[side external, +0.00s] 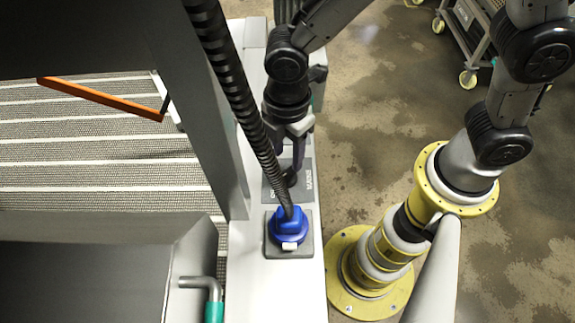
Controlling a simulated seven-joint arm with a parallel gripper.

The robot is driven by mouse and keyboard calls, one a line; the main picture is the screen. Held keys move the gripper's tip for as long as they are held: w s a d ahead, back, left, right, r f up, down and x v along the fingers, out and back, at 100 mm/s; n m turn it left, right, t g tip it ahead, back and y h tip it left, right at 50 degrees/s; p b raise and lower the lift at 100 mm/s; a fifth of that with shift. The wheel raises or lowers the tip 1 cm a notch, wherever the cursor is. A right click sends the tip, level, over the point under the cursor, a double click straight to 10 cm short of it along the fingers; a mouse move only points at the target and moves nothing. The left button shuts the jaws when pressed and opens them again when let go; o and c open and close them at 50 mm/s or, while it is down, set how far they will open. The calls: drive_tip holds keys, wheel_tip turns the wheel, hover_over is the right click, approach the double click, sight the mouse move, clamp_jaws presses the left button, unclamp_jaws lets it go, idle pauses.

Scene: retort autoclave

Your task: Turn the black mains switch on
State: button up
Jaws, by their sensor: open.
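The black mains switch (290,178) is a small dark knob on a grey plate (306,190) marked "MAINS", on top of the light grey ledge. The black corrugated hose partly covers the plate's left side and its lettering. My gripper (286,157) reaches down from above with its fingers apart, just behind and over the switch. From this angle I cannot tell whether a finger touches the switch. Which position the switch is in is too small to read.
A blue plug (289,226) sits on the ledge in front of the switch, with a thick corrugated hose (238,95) rising from it past my gripper. A grey post (195,100) stands at the left. A green-gripped lever (213,305) is at the lower left.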

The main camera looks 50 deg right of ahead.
sight(287, 172)
wheel_tip(287, 172, down, 6)
drive_tip(key=shift+r, duration=0.1)
idle(0.4)
clamp_jaws()
